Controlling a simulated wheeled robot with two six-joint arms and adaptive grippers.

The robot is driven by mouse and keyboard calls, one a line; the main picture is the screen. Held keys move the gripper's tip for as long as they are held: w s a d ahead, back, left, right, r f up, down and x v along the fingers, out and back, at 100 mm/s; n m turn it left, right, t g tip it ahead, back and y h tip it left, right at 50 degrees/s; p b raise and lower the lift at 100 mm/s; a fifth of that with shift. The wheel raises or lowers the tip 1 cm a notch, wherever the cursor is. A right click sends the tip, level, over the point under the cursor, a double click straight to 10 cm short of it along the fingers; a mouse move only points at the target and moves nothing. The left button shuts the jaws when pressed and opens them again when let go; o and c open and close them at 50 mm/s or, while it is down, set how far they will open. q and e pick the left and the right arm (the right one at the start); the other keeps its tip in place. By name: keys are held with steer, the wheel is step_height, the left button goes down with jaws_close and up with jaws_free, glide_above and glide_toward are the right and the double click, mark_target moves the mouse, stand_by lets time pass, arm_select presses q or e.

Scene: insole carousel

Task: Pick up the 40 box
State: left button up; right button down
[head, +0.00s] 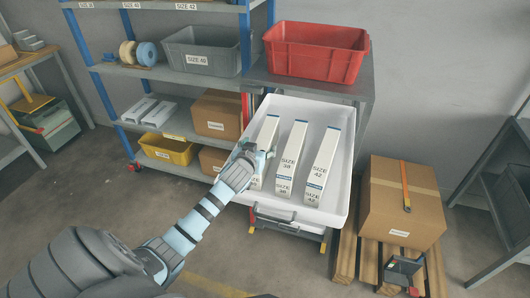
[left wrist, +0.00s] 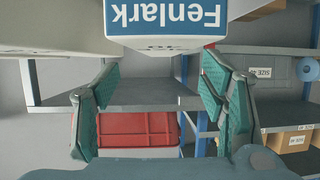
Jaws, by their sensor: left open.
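Three long white boxes lie side by side in a white tray (head: 343,190). The middle box (head: 291,155) reads SIZE 38 and the right box (head: 321,165) reads SIZE 42. Contact cannot be told. My right gripper is out of view.
A red bin (head: 316,65) stands behind the tray. Shelves on the left hold a grey SIZE 40 bin (head: 200,62), a yellow bin (head: 165,150) and cartons. A large carton (head: 403,205) on a pallet stands right of the tray.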

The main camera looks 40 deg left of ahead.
mark_target(263, 143)
arm_select(q)
steer(key=b+x, duration=0.1)
steer(key=x, duration=0.4)
steer(key=shift+w+a+f, duration=0.2)
steer(key=shift+f, duration=0.15)
steer(key=shift+s+r, duration=0.1)
jaws_close()
